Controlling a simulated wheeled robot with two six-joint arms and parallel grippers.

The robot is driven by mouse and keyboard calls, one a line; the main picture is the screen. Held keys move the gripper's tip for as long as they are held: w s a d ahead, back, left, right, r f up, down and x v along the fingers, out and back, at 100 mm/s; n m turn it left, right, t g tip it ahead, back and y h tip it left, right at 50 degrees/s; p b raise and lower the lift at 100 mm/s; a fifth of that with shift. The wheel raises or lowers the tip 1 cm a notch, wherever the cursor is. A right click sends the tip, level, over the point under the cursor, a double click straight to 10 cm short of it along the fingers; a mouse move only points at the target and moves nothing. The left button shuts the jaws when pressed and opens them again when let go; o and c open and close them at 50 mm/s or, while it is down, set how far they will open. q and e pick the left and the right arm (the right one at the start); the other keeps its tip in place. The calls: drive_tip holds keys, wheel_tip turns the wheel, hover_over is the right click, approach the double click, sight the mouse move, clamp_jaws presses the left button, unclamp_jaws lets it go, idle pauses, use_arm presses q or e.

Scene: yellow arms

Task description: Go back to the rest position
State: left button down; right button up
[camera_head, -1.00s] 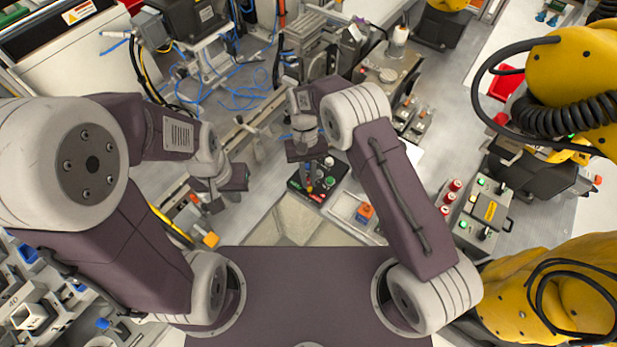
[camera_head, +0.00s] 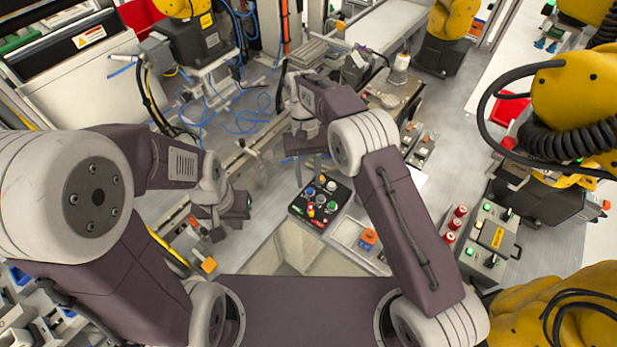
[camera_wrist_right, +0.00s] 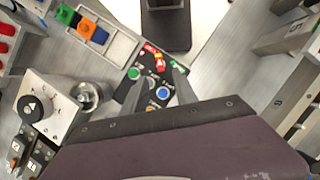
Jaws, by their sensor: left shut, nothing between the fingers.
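My left gripper (camera_head: 216,231) hangs at the end of the folded left arm, over the left side of the work surface. Its fingers are small and partly hidden in the head view; they are shut with nothing between them. My right gripper (camera_head: 308,170) is above the far edge of the black button box (camera_head: 320,202). Its two fingers stand apart and empty, also in the right wrist view (camera_wrist_right: 158,82). The button box, with several coloured buttons, shows beyond the fingers in the right wrist view (camera_wrist_right: 152,72). I cannot tell their exact height above it.
A tray with orange and blue pieces (camera_head: 362,236) is right of the button box. A grey control box (camera_head: 489,237) stands farther right. Yellow robot arms (camera_head: 570,100) crowd the right side. Machinery and blue cables (camera_head: 245,118) fill the back left.

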drive_tip(key=shift+r, duration=0.1)
idle(0.4)
drive_tip(key=s+d+r+m+t+y, duration=0.1)
drive_tip(key=s+d+r+m+t, duration=0.15)
drive_tip(key=d+r, duration=0.9)
drive_tip(key=s+d+f+t, duration=0.3)
drive_tip(key=s+d+f, duration=0.4)
drive_tip(key=s+f, duration=0.3)
drive_tip(key=shift+s, duration=0.95)
drive_tip(key=shift+s, duration=0.1)
